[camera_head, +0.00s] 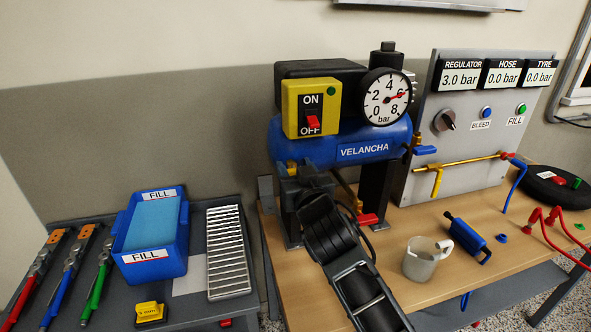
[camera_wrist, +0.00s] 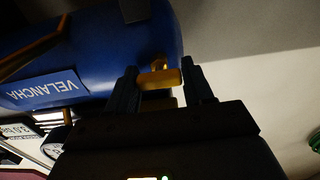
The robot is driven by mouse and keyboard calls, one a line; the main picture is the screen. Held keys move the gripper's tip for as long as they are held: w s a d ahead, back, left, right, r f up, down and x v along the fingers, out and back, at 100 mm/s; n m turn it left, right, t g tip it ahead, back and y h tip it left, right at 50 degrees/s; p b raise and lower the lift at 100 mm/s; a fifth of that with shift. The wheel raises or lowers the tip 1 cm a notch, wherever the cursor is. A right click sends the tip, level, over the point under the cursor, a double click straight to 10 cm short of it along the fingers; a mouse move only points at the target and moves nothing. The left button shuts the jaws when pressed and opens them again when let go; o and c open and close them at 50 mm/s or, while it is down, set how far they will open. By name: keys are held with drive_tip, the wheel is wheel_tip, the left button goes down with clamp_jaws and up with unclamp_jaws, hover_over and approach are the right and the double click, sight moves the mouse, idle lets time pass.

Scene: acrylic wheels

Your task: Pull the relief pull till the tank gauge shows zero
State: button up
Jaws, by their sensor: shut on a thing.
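The blue compressor tank (camera_head: 345,150) marked VELANCHA stands on the wooden bench. My gripper (camera_head: 289,172) is at the tank's left end, beneath the yellow switch box. In the wrist view, my gripper (camera_wrist: 161,82) has its two fingers on either side of a small yellow pull (camera_wrist: 159,78) at the end of the blue tank (camera_wrist: 100,40). It is shut on this pull. In the head view my gripper and arm hide most of the pull.
The yellow ON/OFF box (camera_head: 312,108) has its red switch low, by OFF. A panel (camera_head: 460,125) reads regulator 3.0, hose 0.0, tyre 0.0 bar. A white mug (camera_head: 420,265) stands right of my arm. A blue FILL bin (camera_head: 130,238) is on the left table.

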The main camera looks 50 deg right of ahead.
clamp_jaws()
drive_tip(key=shift+s+a+f+b, duration=0.15)
drive_tip(key=shift+s+a+b, duration=0.15)
drive_tip(key=shift+b, duration=0.1)
drive_tip(key=shift+s+a, duration=0.1)
drive_tip(key=shift+s, duration=0.15)
drive_tip(key=o, duration=0.9)
unclamp_jaws()
drive_tip(key=shift+s, duration=0.1)
drive_tip(key=shift+b+v, duration=1.25)
drive_tip(key=shift+v, duration=2.65)
